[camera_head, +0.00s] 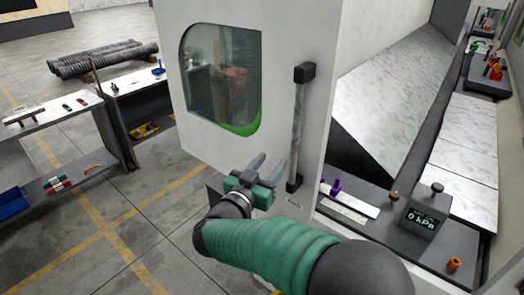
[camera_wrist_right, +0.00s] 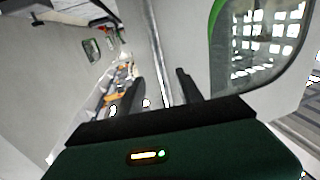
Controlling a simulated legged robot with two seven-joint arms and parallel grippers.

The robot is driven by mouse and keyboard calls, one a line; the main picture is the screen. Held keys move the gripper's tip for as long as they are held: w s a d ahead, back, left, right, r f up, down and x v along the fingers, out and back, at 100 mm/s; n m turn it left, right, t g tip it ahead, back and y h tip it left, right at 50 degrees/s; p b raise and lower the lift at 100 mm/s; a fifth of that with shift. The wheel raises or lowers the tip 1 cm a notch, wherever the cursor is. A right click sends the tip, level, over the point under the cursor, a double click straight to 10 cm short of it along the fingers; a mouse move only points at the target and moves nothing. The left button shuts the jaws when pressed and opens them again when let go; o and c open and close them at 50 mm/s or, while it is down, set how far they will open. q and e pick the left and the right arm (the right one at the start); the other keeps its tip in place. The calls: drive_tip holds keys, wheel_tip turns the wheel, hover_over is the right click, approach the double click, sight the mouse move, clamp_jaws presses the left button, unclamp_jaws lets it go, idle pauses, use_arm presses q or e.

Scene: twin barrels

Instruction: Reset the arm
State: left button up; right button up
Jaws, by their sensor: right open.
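My right arm, with a green sleeve, reaches in from the bottom right of the head view. My right gripper (camera_head: 268,166) is open and empty, just left of the dark vertical door handle (camera_head: 298,130). In the right wrist view the two dark fingers (camera_wrist_right: 160,88) stand apart, and the handle bar (camera_wrist_right: 158,50) shows beyond them. I cannot tell whether a finger touches the handle. The handle is on a white cabinet door (camera_head: 280,50) with a rounded window (camera_head: 222,80). My left gripper is not in view.
The door stands in front of a cabinet with a marbled slanted panel (camera_head: 400,90). At right is a dark ledge with a gauge reading "0 kPa" (camera_head: 424,218) and an orange knob (camera_head: 454,264). Shelves (camera_head: 60,140) stand at left. Open floor (camera_head: 150,215) lies between.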

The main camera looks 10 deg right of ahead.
drive_tip(key=shift+w, duration=0.1)
wheel_tip(320, 180, down, 14)
drive_tip(key=s+a+n+g+y+b, duration=0.1)
drive_tip(key=n+y+b, duration=0.3)
drive_tip(key=n+y, duration=0.5)
drive_tip(key=s+d+f+g, duration=0.2)
drive_tip(key=s+f, duration=0.3)
drive_tip(key=s, duration=0.3)
drive_tip(key=s+d+f+m+g+y+b, duration=0.1)
drive_tip(key=s+d+f+g, duration=0.2)
drive_tip(key=s+f+g, duration=0.2)
drive_tip(key=s+d+f+g+y, duration=0.1)
drive_tip(key=s+d+f+g, duration=0.2)
drive_tip(key=s+f, duration=0.4)
drive_tip(key=s, duration=0.5)
drive_tip(key=shift+g, duration=0.3)
drive_tip(key=shift+a, duration=0.15)
drive_tip(key=shift+d, duration=0.2)
drive_tip(key=shift+a, duration=0.1)
